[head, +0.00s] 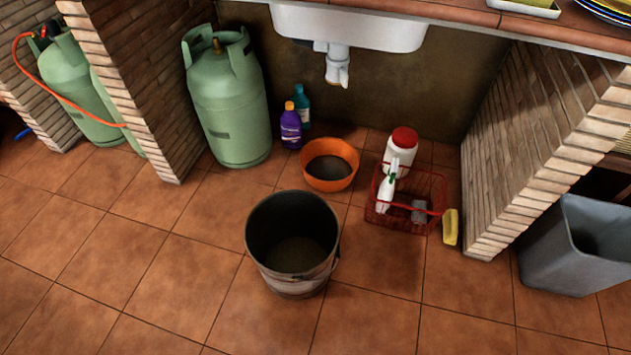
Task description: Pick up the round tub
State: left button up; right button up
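A round orange tub (330,185) stands upright on the tiled floor under the sink, with a dark inside. A larger round bucket (296,284), dark inside with a worn pale outside, stands upright in front of it and a little to the left. I cannot tell for certain which of the two is the round tub. Neither of my grippers shows in the head view.
A red wire basket (405,222) with bottles stands right of the orange tub. Purple (290,128) and teal (302,103) bottles and a green gas cylinder (228,105) stand behind-left. Brick walls flank them; a grey bin (560,262) is far right. The front floor is clear.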

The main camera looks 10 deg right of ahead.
aim_at(329, 164)
jog(key=j+z, duration=0.35)
jog(key=j, duration=1.45)
jog(key=i+j+z, duration=0.1)
jog(key=i+j, duration=0.65)
jog(key=j, duration=0.15)
jog(key=i+j+z, duration=0.15)
jog(key=i+j, duration=0.25)
jog(key=j, duration=0.1)
